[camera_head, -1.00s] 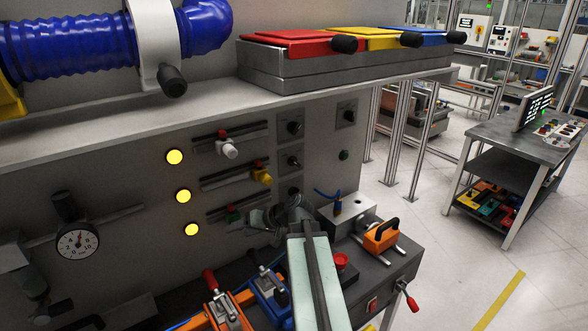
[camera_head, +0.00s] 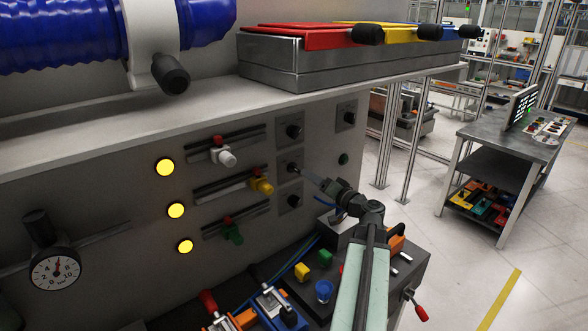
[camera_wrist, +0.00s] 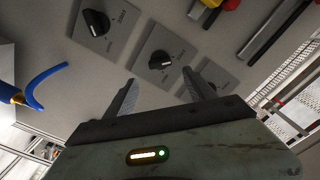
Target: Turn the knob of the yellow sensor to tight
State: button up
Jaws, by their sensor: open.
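The yellow sensor (camera_head: 261,185) sits on the middle slide rail of the grey panel. A black knob (camera_head: 294,168) on a square plate is right of it, in the middle of a column of three; its label is too small to read. My gripper (camera_head: 314,176) is at this middle knob, reaching in from the right. In the wrist view, my gripper (camera_wrist: 159,76) is open and a black knob (camera_wrist: 160,60) shows between and just beyond its fingertips. I cannot tell whether the fingers touch it.
Similar knobs sit above (camera_head: 294,132) and below (camera_head: 294,201), close to the gripper. White (camera_head: 225,157) and green (camera_head: 232,234) sensors are on neighbouring rails. A shelf (camera_head: 200,115) overhangs the panel.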

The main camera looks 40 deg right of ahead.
aim_at(295, 169)
jog(key=w, duration=0.8)
jog(key=shift+d, duration=0.4)
jog(key=c, duration=1.4)
